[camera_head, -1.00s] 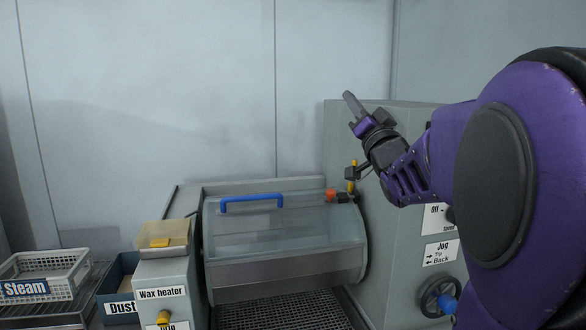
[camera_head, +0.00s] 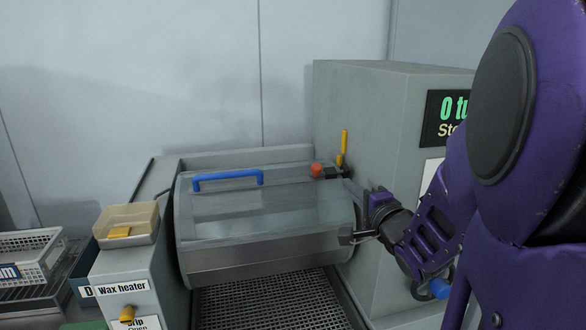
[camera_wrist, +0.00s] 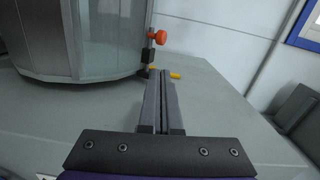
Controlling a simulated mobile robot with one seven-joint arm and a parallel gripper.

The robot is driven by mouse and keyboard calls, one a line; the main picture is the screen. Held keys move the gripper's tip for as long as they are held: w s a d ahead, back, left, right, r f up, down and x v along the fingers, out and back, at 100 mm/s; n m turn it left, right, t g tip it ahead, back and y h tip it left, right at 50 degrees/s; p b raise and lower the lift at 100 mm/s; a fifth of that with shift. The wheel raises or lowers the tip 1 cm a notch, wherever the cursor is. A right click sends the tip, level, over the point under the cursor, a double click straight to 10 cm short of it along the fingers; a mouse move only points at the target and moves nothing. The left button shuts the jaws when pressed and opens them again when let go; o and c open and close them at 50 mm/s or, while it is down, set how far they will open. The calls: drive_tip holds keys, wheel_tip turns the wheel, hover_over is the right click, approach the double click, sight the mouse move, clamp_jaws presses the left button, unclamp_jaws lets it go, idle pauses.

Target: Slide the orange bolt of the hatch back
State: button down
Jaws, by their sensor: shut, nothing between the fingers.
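The hatch (camera_head: 265,215) is a clear curved cover with a blue handle (camera_head: 228,178) on top, and it is down over the machine. The bolt's orange knob (camera_head: 317,169) sits at the hatch's upper right edge, beside a small black block (camera_head: 334,173). In the wrist view the orange knob (camera_wrist: 159,37) stands out from the hatch's edge, just beyond my fingertips. My gripper (camera_head: 348,184) is shut and empty, low and to the right of the knob. Its two fingers lie together in the wrist view (camera_wrist: 161,73). I see no contact with the knob.
A yellow lever (camera_head: 344,143) stands just behind the bolt. The tall grey machine housing (camera_head: 375,120) rises close on the right. A wax heater (camera_head: 125,290) with a yellowish tray (camera_head: 128,238) is at the left. Open space lies above the hatch.

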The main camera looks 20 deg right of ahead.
sight(314, 169)
drive_tip(key=w, duration=1)
drive_tip(key=shift+a, duration=0.2)
drive_tip(key=shift+a+b, duration=0.4)
drive_tip(key=shift+a, duration=1.4)
drive_tip(key=shift+s+f, duration=0.1)
